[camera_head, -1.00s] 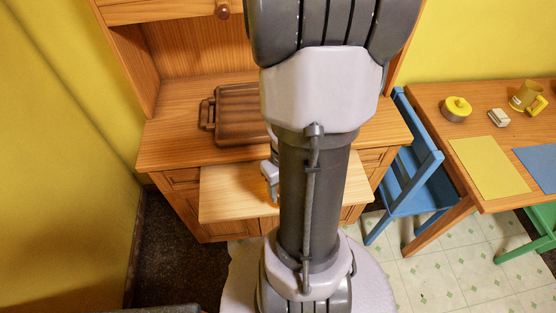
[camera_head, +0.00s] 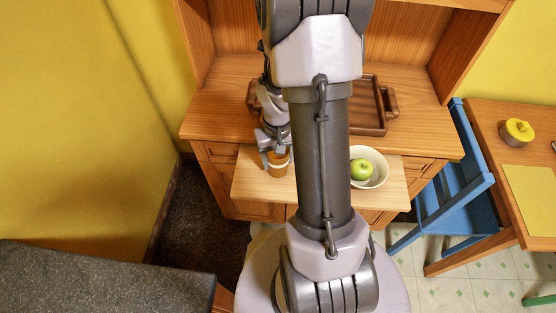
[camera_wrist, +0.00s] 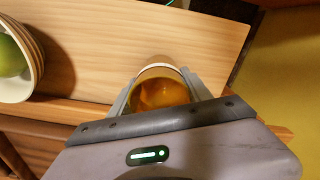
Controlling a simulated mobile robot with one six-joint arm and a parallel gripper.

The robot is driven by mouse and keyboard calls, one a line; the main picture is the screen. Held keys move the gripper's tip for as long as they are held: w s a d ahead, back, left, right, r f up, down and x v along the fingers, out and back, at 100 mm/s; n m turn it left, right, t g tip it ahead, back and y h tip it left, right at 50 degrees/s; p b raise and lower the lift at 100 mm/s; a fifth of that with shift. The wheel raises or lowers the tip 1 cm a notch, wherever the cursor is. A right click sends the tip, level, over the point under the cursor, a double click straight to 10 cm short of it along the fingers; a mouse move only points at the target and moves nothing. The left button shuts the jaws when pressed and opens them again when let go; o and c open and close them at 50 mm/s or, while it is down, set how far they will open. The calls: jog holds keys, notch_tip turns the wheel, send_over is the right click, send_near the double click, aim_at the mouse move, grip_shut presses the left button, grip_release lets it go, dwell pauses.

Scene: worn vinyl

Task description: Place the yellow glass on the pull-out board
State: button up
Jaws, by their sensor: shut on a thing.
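The yellow glass (camera_head: 278,165) is amber-yellow and see-through. My gripper (camera_head: 276,156) is shut on it, and the glass is upright at the left part of the pull-out board (camera_head: 260,188). In the wrist view the glass (camera_wrist: 162,92) sits between the two fingers of my gripper (camera_wrist: 160,90), with the pale wooden board (camera_wrist: 110,45) around it. I cannot tell whether its base touches the board. My arm hides the middle of the board in the head view.
A white bowl (camera_head: 378,178) holding a green apple (camera_head: 362,169) stands on the board's right part; the bowl also shows in the wrist view (camera_wrist: 30,70). A brown wooden tray (camera_head: 371,120) lies on the hutch counter behind. A blue chair (camera_head: 470,195) stands to the right.

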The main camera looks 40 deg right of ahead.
jog(key=shift+r, duration=0.15)
jog(key=shift+f, duration=0.2)
jog(key=o, duration=1.7)
notch_tip(320, 180, up, 13)
jog(key=p, duration=0.5)
jog(key=a+r+t, duration=0.3)
jog(key=a+r, duration=0.8)
jog(key=s+a+r+n+t+y, duration=0.1)
jog(key=s+a+r, duration=0.3)
jog(key=a, duration=0.3)
jog(key=s+a+r+t+y, duration=0.1)
jog(key=s+a+r+t, duration=0.1)
jog(key=s+a+r, duration=0.3)
jog(key=f+b, duration=0.2)
jog(key=f, duration=0.1)
jog(key=w+f+b, duration=0.1)
jog(key=f+b, duration=0.2)
jog(key=a+f+b, duration=0.1)
jog(key=f+b, duration=0.1)
jog(key=f, duration=0.1)
jog(key=shift+w+b, duration=0.3)
